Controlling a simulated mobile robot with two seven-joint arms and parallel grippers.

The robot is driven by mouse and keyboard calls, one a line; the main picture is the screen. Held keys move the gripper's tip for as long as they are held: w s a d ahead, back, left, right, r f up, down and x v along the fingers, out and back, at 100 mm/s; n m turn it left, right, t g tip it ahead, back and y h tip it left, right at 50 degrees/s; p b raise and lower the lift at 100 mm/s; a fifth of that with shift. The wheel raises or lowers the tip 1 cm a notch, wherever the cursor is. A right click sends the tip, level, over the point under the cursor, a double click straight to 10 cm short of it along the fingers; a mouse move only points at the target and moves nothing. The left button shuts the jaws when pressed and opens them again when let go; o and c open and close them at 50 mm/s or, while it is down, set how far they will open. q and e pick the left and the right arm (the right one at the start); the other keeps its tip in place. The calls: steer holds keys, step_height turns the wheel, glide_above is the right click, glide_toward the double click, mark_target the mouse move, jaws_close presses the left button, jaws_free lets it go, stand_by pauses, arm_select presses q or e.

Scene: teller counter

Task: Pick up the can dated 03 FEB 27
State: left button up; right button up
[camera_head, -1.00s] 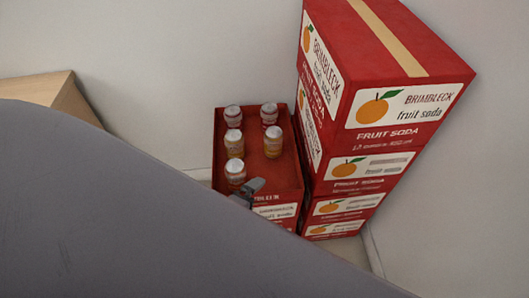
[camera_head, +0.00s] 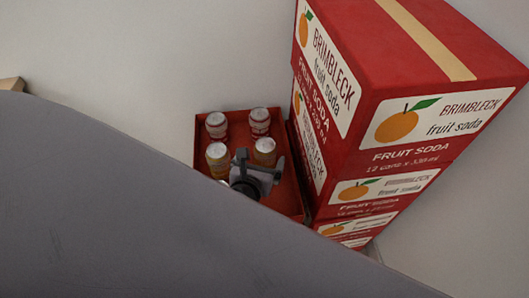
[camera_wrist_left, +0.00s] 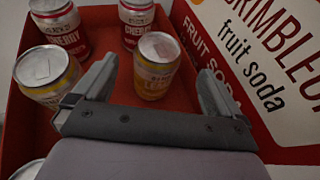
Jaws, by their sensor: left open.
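Several cans with pale tops stand upright in an open red tray (camera_head: 203,137). A yellow-labelled can (camera_wrist_left: 157,68) is ahead of and between the open fingers of my left gripper (camera_head: 260,164); in the head view this can (camera_head: 265,150) is just behind the fingertips. Another yellow can (camera_wrist_left: 48,75) stands left of the gripper in the wrist view. Two red cherry cans (camera_wrist_left: 58,28) (camera_wrist_left: 136,22) stand in the back row. A further can top (camera_wrist_left: 27,171) shows at the lower left corner of the wrist view. No date is readable. My right gripper is out of view.
A tall stack of red fruit soda boxes (camera_head: 395,75) stands right beside the tray, close to the right finger. A pale wall (camera_head: 110,65) is behind. My own grey arm hides the lower left of the head view.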

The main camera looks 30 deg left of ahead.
mark_target(266, 147)
arm_select(q)
steer(key=b+x, duration=0.2)
steer(key=x, duration=0.4)
steer(key=shift+w+a, duration=0.2)
steer(key=c, duration=1.2)
steer(key=shift+c, duration=0.7)
steer(key=shift+r, duration=0.1)
